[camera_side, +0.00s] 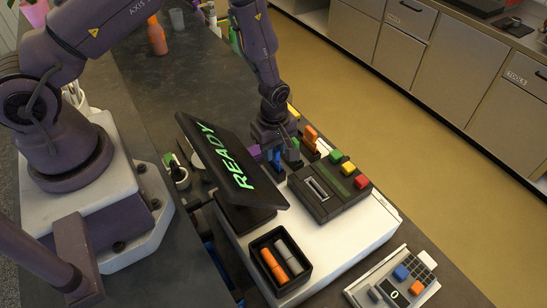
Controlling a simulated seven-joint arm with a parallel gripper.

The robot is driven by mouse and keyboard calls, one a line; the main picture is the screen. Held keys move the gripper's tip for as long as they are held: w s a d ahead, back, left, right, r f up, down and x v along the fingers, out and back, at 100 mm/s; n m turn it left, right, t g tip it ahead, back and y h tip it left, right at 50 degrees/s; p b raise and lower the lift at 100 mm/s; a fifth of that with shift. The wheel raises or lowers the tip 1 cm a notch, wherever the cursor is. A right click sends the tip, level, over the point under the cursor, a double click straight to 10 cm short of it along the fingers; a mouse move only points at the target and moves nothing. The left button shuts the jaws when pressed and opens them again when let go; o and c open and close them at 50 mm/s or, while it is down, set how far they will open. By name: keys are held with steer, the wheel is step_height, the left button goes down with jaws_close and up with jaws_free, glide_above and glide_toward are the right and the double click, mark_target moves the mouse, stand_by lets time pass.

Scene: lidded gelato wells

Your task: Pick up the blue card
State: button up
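A small blue piece (276,157), which looks like the blue card, stands upright behind the READY screen, between a purple piece (255,152) and a green one (291,155). Only part of it shows. My gripper (281,149) points down right over this group, close to the blue piece. Its fingers are dark and small against dark holders. I cannot tell whether they are open or shut, or whether they touch the blue piece.
Orange (311,133) and yellow (293,111) pieces stand close to the gripper. A tilted READY screen (222,160) is in front. A dark device with coloured buttons (329,187) is to the right. A black tray (260,248) holds orange and grey rolls. A keypad (392,283) lies at lower right.

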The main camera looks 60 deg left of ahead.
jaws_close()
steer(key=shift+r, duration=0.15)
steer(key=shift+r, duration=3.9)
